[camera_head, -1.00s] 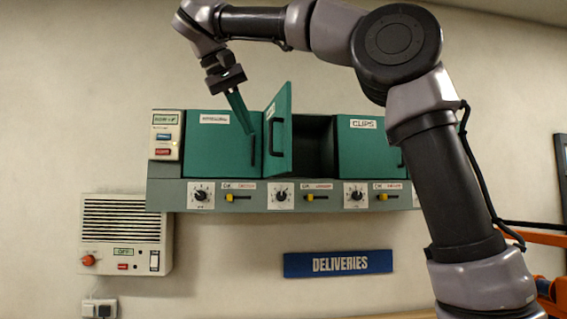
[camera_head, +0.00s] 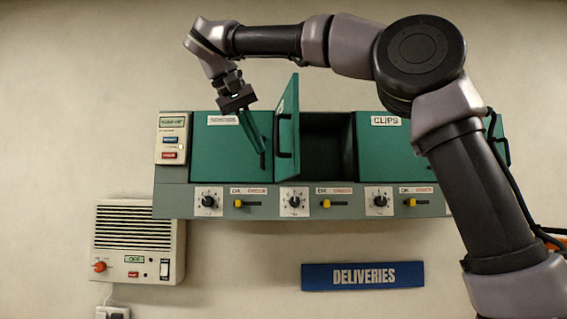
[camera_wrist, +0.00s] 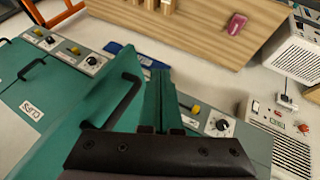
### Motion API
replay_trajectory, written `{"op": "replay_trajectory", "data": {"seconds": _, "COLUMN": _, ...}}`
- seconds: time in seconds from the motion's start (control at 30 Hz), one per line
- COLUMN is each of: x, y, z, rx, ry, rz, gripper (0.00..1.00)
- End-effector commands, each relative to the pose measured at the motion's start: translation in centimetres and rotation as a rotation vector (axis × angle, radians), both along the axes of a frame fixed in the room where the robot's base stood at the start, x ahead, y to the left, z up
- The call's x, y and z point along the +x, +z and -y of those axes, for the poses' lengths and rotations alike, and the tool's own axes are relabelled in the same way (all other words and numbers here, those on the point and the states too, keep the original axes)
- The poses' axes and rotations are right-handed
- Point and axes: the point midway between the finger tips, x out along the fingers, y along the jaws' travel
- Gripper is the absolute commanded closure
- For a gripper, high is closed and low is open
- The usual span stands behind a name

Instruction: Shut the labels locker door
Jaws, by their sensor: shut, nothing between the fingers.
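The open locker door (camera_head: 287,128) is a teal panel standing out from the wall cabinet, nearly edge-on, with a black handle. Its label is too slanted to read. The dark compartment (camera_head: 328,145) shows to its right. My gripper (camera_head: 260,148) is shut and empty, its teal fingers pointing down just left of the door, in front of the neighbouring closed door (camera_head: 222,150). In the wrist view, the fingers (camera_wrist: 161,95) are together beside the open door's handle (camera_wrist: 128,98). I cannot tell whether they touch the door.
The closed CLIPS door (camera_head: 380,155) is to the right of the opening. Knobs and yellow levers line the panel (camera_head: 270,200) below. A vent box (camera_head: 138,240) and a blue DELIVERIES sign (camera_head: 362,275) are on the wall beneath. A wooden surface (camera_wrist: 190,35) shows in the wrist view.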

Motion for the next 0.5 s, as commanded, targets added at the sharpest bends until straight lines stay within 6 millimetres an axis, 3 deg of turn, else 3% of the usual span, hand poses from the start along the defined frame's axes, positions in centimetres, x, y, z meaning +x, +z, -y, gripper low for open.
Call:
{"op": "replay_trajectory", "data": {"seconds": 0.27, "x": 2.4, "y": -4.5, "z": 2.4, "rx": 0.0, "ry": -0.002, "rz": -0.001, "gripper": 1.0}}
{"op": "replay_trajectory", "data": {"seconds": 0.5, "x": 2.9, "y": -4.3, "z": 5.5, "rx": 0.002, "ry": -0.002, "rz": 0.001, "gripper": 1.0}}
